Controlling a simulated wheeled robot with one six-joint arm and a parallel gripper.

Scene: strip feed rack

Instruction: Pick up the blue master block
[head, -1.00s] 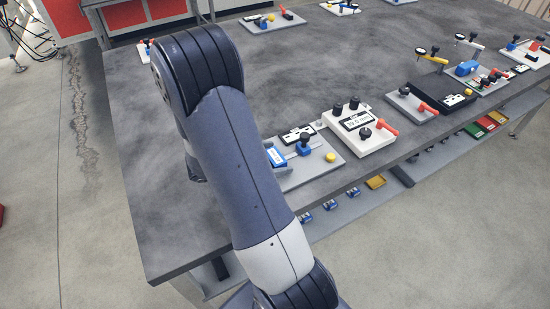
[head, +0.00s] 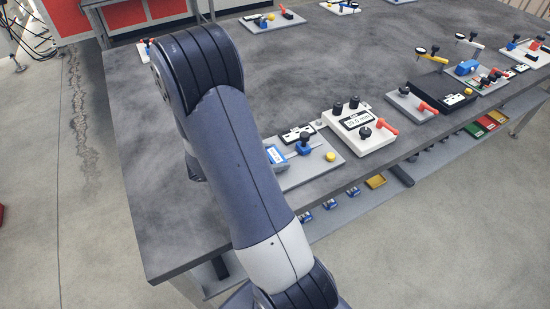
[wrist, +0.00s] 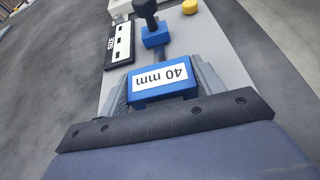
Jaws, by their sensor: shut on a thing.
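The blue master block (wrist: 162,80) carries a white label reading "40 mm", upside down in the wrist view. My gripper (wrist: 162,88) has a finger on each side of it and is shut on it. In the head view the block (head: 276,155) shows just right of my arm, tilted, at the left end of a grey fixture plate (head: 318,160). My gripper is hidden behind my arm there. I cannot tell whether the block touches the plate.
On the plate stand a blue slide with a black knob (head: 303,144), a black SIZE plate (wrist: 120,42) and a yellow button (head: 331,156). A white gauge box (head: 360,122) with an orange handle stands to the right. The table's middle is clear.

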